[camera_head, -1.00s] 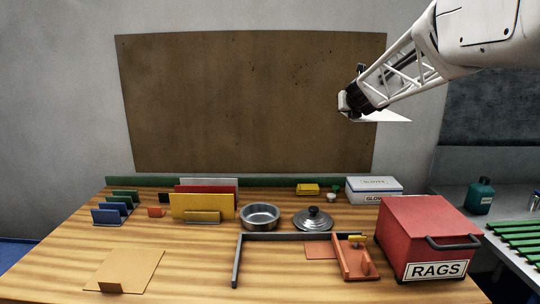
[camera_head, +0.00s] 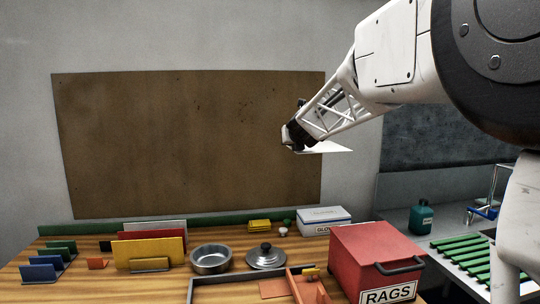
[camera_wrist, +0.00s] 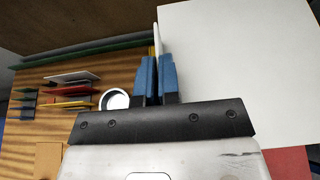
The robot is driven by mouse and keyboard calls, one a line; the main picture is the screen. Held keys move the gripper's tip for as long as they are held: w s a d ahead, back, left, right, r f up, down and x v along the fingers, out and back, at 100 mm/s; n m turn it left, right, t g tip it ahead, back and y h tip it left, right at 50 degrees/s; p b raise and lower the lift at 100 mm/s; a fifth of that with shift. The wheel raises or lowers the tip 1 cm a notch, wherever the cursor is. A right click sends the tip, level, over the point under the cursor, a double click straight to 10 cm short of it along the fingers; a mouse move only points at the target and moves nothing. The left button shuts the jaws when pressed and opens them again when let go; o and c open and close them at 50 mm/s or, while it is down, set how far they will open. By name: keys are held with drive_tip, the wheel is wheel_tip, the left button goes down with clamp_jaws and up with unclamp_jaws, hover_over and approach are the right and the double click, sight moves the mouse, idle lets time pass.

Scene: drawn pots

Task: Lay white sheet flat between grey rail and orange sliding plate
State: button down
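My gripper (camera_head: 292,138) is high above the bench, in front of the brown wall board. In the wrist view its blue fingertips (camera_wrist: 156,72) are closed on a thin upright white edge of the white sheet (camera_wrist: 240,65). The sheet spreads out to the right of the fingers; in the head view it shows as a thin, near-level sliver (camera_head: 325,148). The grey rail (camera_head: 235,277) lies on the bench at the front, its near part cut off by the frame. The orange sliding plate (camera_head: 308,288) stands at the rail's right end, partly cut off.
A red RAGS box (camera_head: 375,260) stands right of the orange plate. Behind the rail are a metal pot (camera_head: 211,260) and a lid (camera_head: 265,257). Coloured upright sheets (camera_head: 148,250) stand in a rack at left. A white glove box (camera_head: 324,220) is at the back.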

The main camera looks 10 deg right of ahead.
drive_tip(key=s+a+f+n+g+y, duration=0.1)
drive_tip(key=s+a+f+n+y, duration=0.2)
drive_tip(key=f, duration=0.5)
drive_tip(key=s+a+f+n+g+y, duration=0.1)
drive_tip(key=s+a+f+n+y, duration=0.15)
drive_tip(key=f, duration=0.55)
drive_tip(key=s+a+f+n+g+y, duration=0.1)
drive_tip(key=s+a+f+n+y, duration=0.25)
drive_tip(key=f, duration=0.55)
drive_tip(key=s+a+f+n+g+y, duration=0.1)
drive_tip(key=s+a+f+n+g, duration=0.2)
drive_tip(key=s, duration=0.3)
drive_tip(key=s+a+f+n+g+y, duration=0.2)
drive_tip(key=s+a+f+n+g, duration=0.1)
drive_tip(key=s+f, duration=0.3)
drive_tip(key=s+a+f+n+g+y, duration=0.1)
drive_tip(key=s+a+f+n+g, duration=0.2)
drive_tip(key=s, duration=0.4)
drive_tip(key=shift+s+a+f+g+y, duration=0.2)
drive_tip(key=shift+a+f+g, duration=0.2)
drive_tip(key=shift+a+f, duration=0.15)
drive_tip(key=shift+s+a+f+g+y, duration=0.1)
drive_tip(key=shift+s+a+f+g, duration=0.05)
drive_tip(key=shift+a+f+g, duration=0.3)
drive_tip(key=shift+d+f, duration=0.1)
drive_tip(key=shift+f, duration=0.05)
drive_tip(key=shift+f, duration=2.25)
drive_tip(key=shift+f, duration=0.6)
